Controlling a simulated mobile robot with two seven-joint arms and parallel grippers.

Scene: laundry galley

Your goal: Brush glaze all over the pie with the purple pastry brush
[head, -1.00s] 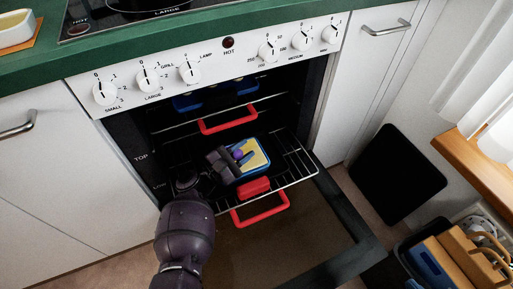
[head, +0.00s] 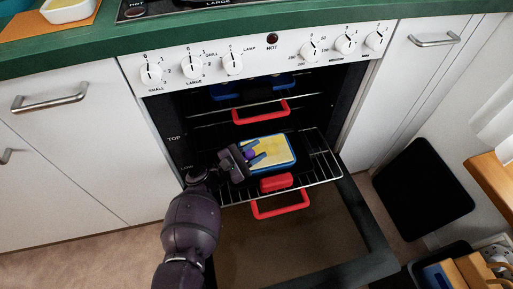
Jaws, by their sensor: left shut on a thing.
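The pie (head: 276,147) is a pale yellow rectangle in a blue-rimmed dish (head: 293,163) on the pulled-out oven rack, in the middle of the head view. My left gripper (head: 257,153) is low over the pie's left part, its two grey-blue fingers reaching in from the left. It is shut on the purple pastry brush (head: 249,155), of which only a small round purple part shows between the fingers. The bristles are hidden, so I cannot tell whether they touch the pie. My right gripper is not in view.
The oven rack (head: 322,167) with a red handle (head: 281,205) stands out over the open oven door (head: 290,243). A higher rack has another red handle (head: 260,112). A white bowl with yellow contents (head: 68,10) is on the green counter (head: 60,53).

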